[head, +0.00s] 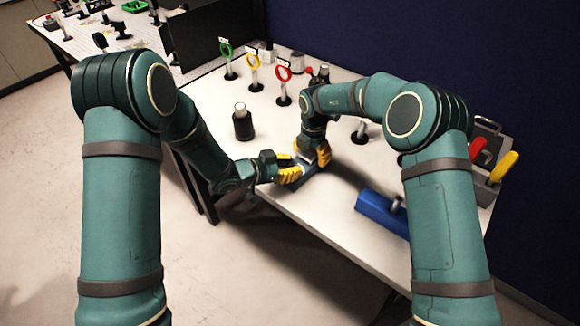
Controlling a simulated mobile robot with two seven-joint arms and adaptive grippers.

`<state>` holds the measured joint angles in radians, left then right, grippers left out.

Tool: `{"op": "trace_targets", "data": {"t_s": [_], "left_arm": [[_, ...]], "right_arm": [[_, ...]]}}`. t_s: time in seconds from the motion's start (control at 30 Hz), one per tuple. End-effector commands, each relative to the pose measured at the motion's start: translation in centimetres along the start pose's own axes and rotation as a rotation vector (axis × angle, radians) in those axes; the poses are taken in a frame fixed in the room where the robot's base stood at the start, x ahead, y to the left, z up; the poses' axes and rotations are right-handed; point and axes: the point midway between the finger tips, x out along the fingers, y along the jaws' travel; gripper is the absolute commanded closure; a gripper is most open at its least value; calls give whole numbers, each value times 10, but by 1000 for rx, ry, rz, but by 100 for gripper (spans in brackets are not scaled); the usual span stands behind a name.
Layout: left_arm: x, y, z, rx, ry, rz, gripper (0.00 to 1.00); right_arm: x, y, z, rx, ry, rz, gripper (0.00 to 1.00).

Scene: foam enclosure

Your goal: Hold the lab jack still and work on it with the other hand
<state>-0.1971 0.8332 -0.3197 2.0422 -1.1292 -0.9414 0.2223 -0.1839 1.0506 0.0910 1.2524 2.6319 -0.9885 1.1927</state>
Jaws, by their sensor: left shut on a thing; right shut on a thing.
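The lab jack (309,171) is a low, dark blue-grey thing near the table's front left edge, mostly covered by my grippers. My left gripper (297,172) reaches in from the left, its yellow fingers shut on the jack's left side. My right gripper (322,157) points down from above and behind, its yellow fingers shut at the jack's far right side. I cannot tell which part of the jack the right fingers hold. The two grippers are close together. The jack's height and its knob are hidden.
A dark bottle (242,122) stands behind the jack. Green (226,50), yellow (253,62) and red (283,74) rings stand on posts further back. A blue block (378,208) lies to the right, near the front edge. A grey holder with coloured handles (487,188) is at far right.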

Motion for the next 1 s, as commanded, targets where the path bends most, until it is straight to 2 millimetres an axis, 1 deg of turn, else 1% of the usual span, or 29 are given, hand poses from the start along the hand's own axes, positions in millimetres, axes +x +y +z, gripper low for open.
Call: {"op": "trace_targets", "data": {"t_s": [0.03, 0.3, 0.77, 0.8, 0.87, 0.9, 1.0], "left_arm": [[1, -1, 0, 9, 0, 23, 100], [1, 0, 1, 43, -2, 103, 100], [1, 0, 1, 49, -4, 118, 100], [1, 0, 1, 49, -4, 118, 70], [1, 0, 1, 49, -4, 119, 49], [1, 0, 1, 49, -3, 118, 42], [0, 0, 1, 49, -3, 117, 42]], "right_arm": [[2, 0, -3, -3, 5, -4, 76], [3, 0, -3, -2, 6, -4, 76], [4, 0, -4, -2, 8, -4, 76], [4, 0, -4, -2, 8, -4, 76], [4, 0, -4, -2, 8, -4, 75], [4, 0, -4, -2, 8, -4, 75], [4, 0, -4, -2, 8, -4, 75]]}}
